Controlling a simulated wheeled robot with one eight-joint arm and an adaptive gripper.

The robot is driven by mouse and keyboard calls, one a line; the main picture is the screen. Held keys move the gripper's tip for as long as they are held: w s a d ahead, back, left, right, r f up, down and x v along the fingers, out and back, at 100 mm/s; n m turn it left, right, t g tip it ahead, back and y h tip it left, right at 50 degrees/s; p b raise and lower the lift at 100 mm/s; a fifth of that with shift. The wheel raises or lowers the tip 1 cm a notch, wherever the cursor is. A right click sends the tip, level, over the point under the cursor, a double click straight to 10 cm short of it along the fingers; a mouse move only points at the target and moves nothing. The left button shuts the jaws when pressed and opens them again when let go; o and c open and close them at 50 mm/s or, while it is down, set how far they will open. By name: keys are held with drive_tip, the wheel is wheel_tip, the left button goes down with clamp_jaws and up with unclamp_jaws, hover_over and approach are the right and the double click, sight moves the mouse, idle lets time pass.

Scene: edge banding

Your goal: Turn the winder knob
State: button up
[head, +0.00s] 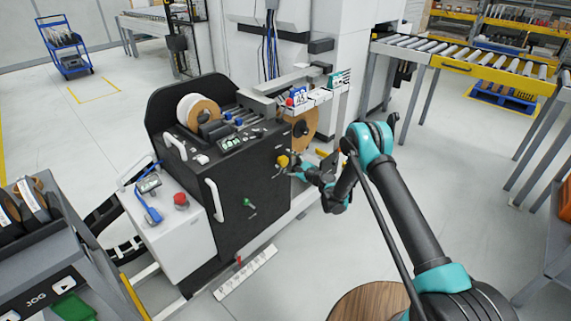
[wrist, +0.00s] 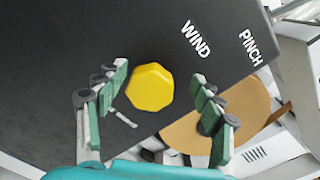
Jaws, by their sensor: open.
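The winder knob (wrist: 150,87) is a yellow faceted knob on the black front panel of the machine (head: 240,165), near the printed word WIND. In the head view the knob (head: 283,161) sits near the panel's right edge. My gripper (wrist: 165,100) is open, with one green-padded finger on each side of the knob in the picture. The knob lies nearer the left finger, and I see no finger touching it. In the head view my gripper (head: 300,168) is just right of the knob, small and partly hidden by its own links.
A brown disc (head: 304,130) hangs at the machine's right side, behind my fingers in the wrist view. A white cabinet (head: 170,225) with a red button (head: 181,200) stands left. A green switch (head: 249,203) is lower on the panel.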

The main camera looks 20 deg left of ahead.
wheel_tip(320, 180, up, 9)
drive_tip(key=shift+f, duration=0.2)
drive_tip(key=shift+d+r, duration=0.1)
idle(0.5)
drive_tip(key=s+d+r+n+h, duration=0.1)
drive_tip(key=d+r+n+h, duration=0.3)
drive_tip(key=d+r, duration=0.6)
drive_tip(key=s+d+r+n+h, duration=0.2)
drive_tip(key=s+d+n, duration=0.15)
drive_tip(key=d, duration=0.55)
drive_tip(key=s+d+r+n+h, duration=0.1)
drive_tip(key=s+d+r+n, duration=0.1)
drive_tip(key=s+d, duration=0.45)
drive_tip(key=s+d+f+n+g+h, duration=0.1)
drive_tip(key=s+d+f+n+h, duration=0.1)
drive_tip(key=s+d, duration=0.7)
drive_tip(key=s+d+f+n+h, duration=0.1)
drive_tip(key=s+d+h, duration=0.3)
drive_tip(key=s+d, duration=0.6)
drive_tip(key=s+d+f+n+g+h, duration=0.1)
drive_tip(key=s+d+f+n+h, duration=0.1)
drive_tip(key=s+d, duration=0.7)
drive_tip(key=d+h, duration=0.1)
drive_tip(key=d, duration=0.3)
drive_tip(key=shift+s+d+f+n+g+h, duration=0.2)
drive_tip(key=shift+s+f+n+g+h, duration=0.1)
drive_tip(key=shift+s+n, duration=0.05)
drive_tip(key=shift+a, duration=0.15)
